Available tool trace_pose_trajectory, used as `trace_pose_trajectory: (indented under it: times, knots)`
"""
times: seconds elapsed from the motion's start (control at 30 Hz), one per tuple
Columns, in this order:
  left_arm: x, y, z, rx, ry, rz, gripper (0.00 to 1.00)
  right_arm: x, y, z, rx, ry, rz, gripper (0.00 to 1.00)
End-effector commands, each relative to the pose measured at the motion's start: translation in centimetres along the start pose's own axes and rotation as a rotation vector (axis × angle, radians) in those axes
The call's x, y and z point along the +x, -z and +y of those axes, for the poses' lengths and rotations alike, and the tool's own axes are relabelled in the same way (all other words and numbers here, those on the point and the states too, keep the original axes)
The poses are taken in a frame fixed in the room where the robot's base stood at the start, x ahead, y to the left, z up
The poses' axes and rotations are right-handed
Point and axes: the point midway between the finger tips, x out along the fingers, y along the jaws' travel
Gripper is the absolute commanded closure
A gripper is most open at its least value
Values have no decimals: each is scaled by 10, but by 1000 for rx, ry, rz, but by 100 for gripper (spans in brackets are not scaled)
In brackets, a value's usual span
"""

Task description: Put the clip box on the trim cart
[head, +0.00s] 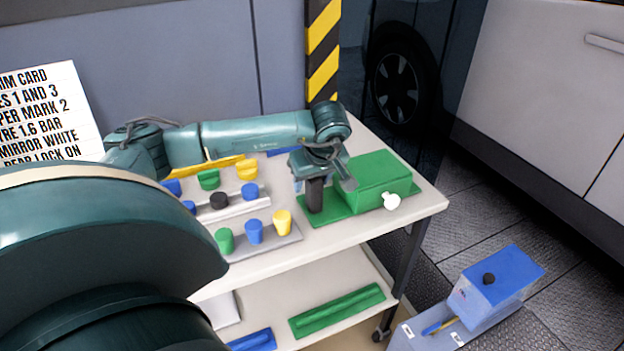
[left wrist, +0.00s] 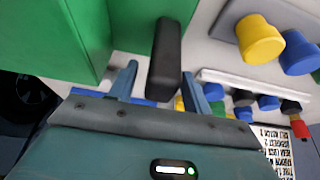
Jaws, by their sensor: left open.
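A green box (head: 378,178), which I take to be the clip box, rests on the cart top (head: 425,198) near its right end. It has a green base plate, a white knob on its right front and an upright black handle (head: 315,196) at its left. My left gripper (head: 320,182) is over this handle, its fingers apart. In the left wrist view the black handle (left wrist: 165,58) stands between the open fingers of the gripper (left wrist: 159,72), with gaps on both sides. The green box (left wrist: 50,35) fills the upper left there. My right gripper is not in view.
Several green, blue and yellow cups (head: 254,231) stand in racks left of the box. The lower shelf holds a green bar (head: 338,310) and a blue bar. A blue box (head: 503,275) with a black knob is at the lower right. A vehicle (head: 545,90) stands beyond.

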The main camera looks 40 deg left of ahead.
Motion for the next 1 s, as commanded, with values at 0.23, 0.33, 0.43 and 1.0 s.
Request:
trace_pose_trajectory:
  times: [0.23,0.33,0.43,1.0]
  knots:
    - [-17,1,1,0,-3,0,51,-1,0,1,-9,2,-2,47]
    - [-37,1,1,0,-5,2,51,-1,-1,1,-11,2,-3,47]
    - [-60,1,2,-1,-7,2,51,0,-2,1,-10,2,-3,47]
    - [-123,1,0,0,-1,0,51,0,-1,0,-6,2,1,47]
